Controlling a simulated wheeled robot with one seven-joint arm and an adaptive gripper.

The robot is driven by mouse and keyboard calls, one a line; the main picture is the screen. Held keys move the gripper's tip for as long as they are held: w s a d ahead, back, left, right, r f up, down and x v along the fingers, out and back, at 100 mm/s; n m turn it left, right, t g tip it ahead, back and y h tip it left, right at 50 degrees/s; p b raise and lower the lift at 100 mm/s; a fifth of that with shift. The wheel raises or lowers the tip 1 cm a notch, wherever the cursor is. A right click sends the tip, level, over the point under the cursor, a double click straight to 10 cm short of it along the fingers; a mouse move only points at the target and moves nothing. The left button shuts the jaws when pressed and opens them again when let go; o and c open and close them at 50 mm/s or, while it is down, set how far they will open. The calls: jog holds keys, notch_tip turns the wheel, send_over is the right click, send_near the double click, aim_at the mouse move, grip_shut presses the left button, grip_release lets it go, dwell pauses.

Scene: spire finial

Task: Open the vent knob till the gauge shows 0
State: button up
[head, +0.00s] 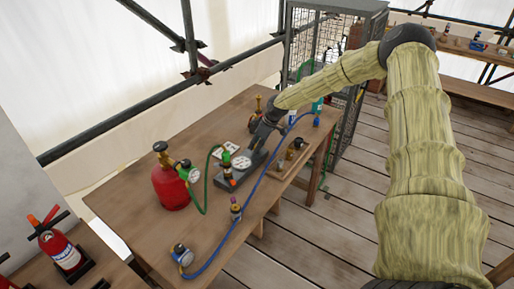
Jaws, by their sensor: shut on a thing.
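A grey manifold block (225,182) lies on the wooden bench with a round white gauge (241,162) on top. The gauge's needle is too small to read. My gripper (256,141) comes down from the upper right at the back end of the block, just behind the gauge. It is shut on what seems to be the vent knob, which its dark fingers hide. Whether the knob is turned cannot be told. A fitting with green, red and black parts (229,167) stands on the block left of the gauge.
A red gas cylinder (170,188) with a regulator gauge (194,174) and green hose stands left on the bench (140,215). A blue hose (243,219) crosses the front. Brass fittings (296,146) lie right. A wire cage (330,40) stands behind; a fire extinguisher (62,248) is lower left.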

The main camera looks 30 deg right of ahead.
jog(key=shift+d+f+n+b, duration=0.1)
jog(key=shift+d+n+b, duration=0.1)
jog(key=shift+n+b, duration=0.3)
jog(key=shift+g, duration=0.3)
jog(key=o, duration=1)
jog(key=shift+a, duration=0.1)
jog(key=shift+y, duration=0.3)
jog(key=shift+v, duration=6)
